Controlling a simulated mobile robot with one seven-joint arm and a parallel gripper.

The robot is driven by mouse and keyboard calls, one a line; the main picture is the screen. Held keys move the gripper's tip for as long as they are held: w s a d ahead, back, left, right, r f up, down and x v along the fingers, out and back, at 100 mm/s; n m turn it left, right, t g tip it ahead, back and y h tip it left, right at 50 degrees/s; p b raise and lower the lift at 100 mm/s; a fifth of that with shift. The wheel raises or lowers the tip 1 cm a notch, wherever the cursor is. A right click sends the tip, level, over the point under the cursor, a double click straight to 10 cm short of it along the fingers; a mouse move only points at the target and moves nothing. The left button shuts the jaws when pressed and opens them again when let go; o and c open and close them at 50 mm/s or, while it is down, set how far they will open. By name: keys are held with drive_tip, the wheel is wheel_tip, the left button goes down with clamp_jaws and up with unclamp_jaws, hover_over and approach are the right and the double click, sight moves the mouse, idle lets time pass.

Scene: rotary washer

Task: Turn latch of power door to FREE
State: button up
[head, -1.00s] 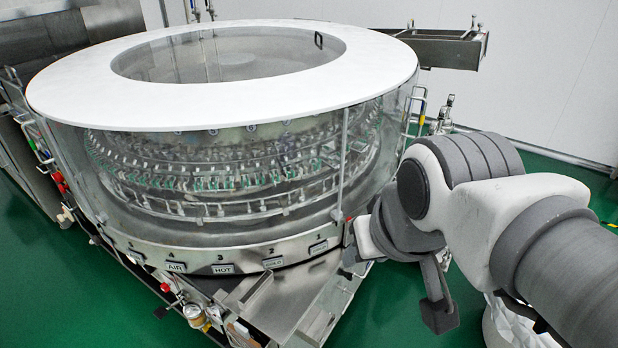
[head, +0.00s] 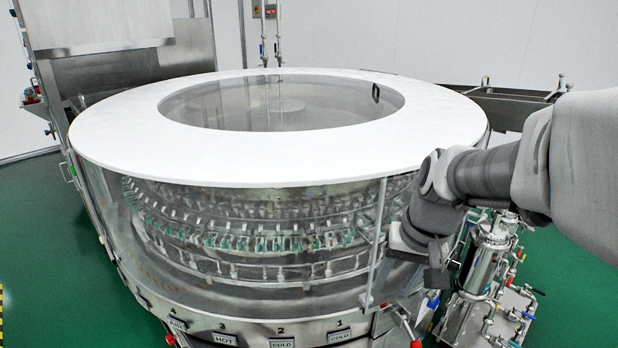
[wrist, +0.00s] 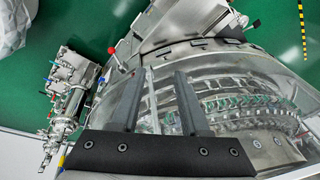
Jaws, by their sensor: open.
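The rotary washer (head: 210,255) is a large round machine with a white ring top and a clear side wall. My gripper (wrist: 157,78) shows in the wrist view with its two dark fingers apart and nothing visible between them. In the head view my gripper (head: 436,278) is at the washer's right side, partly hidden by my wrist. A red-tipped lever (wrist: 112,47) lies beyond the fingers, up and left, in the wrist view. A red tip (head: 415,343) also shows at the head view's bottom edge. I cannot make out the power door latch or any FREE marking.
Steel filter housings and pipes (head: 492,262) stand right of the washer, near my arm. Labelled HOT and COLD plates (head: 283,342) line the washer's lower front. A steel trough (head: 510,105) juts out at the back right. Green floor is clear at the left.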

drive_tip(key=w+d+f+m+g+y+b, duration=0.1)
drive_tip(key=w+d+f+m+y+b, duration=0.2)
drive_tip(key=f, duration=0.6)
drive_tip(key=d+f+m+y+b, duration=0.2)
drive_tip(key=d+f+m, duration=0.2)
drive_tip(key=f, duration=0.6)
drive_tip(key=w+d+f+m+g+y+b, duration=0.1)
drive_tip(key=w+d+f+m+y+b, duration=0.2)
drive_tip(key=f, duration=0.6)
drive_tip(key=s+d+f+m+t+y+b, duration=0.1)
drive_tip(key=s+d+f+m+t+b, duration=0.25)
drive_tip(key=f, duration=0.65)
drive_tip(key=s+d+f+m+t+y+b, duration=0.1)
drive_tip(key=d+f+m+t+b, duration=0.15)
drive_tip(key=f+m+t, duration=0.4)
drive_tip(key=s+d+f+m+t+b, duration=0.25)
drive_tip(key=d+f+m, duration=0.2)
drive_tip(key=f, duration=0.75)
drive_tip(key=r+b+x, duration=0.1)
drive_tip(key=b+x, duration=0.1)
drive_tip(key=x, duration=1.6)
drive_tip(key=shift+w+f+m+t, duration=0.2)
drive_tip(key=shift+w+m+t, duration=0.2)
drive_tip(key=shift+m+t, duration=0.05)
clamp_jaws()
